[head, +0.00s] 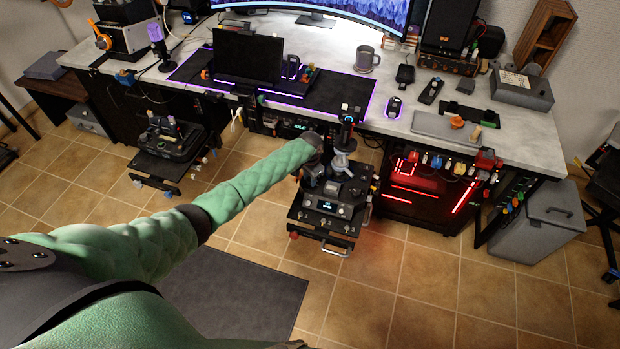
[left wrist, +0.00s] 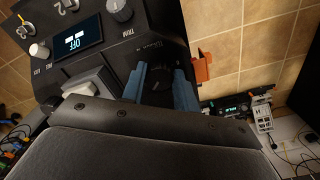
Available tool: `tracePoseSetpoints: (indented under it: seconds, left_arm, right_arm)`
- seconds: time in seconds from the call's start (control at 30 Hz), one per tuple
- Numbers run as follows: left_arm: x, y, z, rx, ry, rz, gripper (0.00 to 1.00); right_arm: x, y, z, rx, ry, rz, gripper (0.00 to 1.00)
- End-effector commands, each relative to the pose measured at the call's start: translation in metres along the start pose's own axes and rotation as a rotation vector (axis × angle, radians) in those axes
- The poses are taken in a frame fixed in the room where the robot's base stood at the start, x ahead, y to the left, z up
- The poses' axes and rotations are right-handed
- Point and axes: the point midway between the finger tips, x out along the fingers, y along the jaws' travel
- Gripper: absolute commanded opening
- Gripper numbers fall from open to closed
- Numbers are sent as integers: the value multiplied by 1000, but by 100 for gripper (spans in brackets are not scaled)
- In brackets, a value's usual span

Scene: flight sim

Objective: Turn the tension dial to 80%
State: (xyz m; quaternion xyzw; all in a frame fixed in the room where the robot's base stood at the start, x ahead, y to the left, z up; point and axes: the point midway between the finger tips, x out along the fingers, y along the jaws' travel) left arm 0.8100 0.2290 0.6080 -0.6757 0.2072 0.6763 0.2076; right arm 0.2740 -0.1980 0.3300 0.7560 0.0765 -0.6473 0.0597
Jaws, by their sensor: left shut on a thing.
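The control panel (head: 345,228) stands on a low stand in front of the desk, with a joystick and a small lit display. My left arm reaches to it, and the left gripper (head: 312,182) is at the left part of the panel, small in the head view. In the left wrist view, the blue fingers of my left gripper (left wrist: 166,88) stand on either side of a dark round dial (left wrist: 168,77) and are shut on it. The dial is mostly hidden, so its setting cannot be read. The panel display (left wrist: 77,40) seems to read OFF. My right gripper is not in view.
A knob labelled TRIM (left wrist: 120,10), a pale knob (left wrist: 39,50) and toggle switches lie near the gripper. An orange part (left wrist: 203,66) sits beside the panel edge.

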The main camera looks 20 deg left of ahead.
Motion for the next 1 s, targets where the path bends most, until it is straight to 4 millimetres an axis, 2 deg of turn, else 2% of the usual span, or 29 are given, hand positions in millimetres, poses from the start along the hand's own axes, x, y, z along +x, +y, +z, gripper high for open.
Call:
tracePoseSetpoints:
  seconds: [0.23,0.4,0.97,1.0]
  left_arm:
    - [-1,-1,0,141,1,0,7]
    - [-1,-2,0,196,1,-1,7]
    - [-1,-2,-1,224,2,-1,7]
    - [-1,-2,-1,224,2,-1,34]
  right_arm:
    - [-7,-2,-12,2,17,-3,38]
    - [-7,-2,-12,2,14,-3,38]
    - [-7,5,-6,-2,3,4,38]
    - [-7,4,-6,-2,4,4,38]
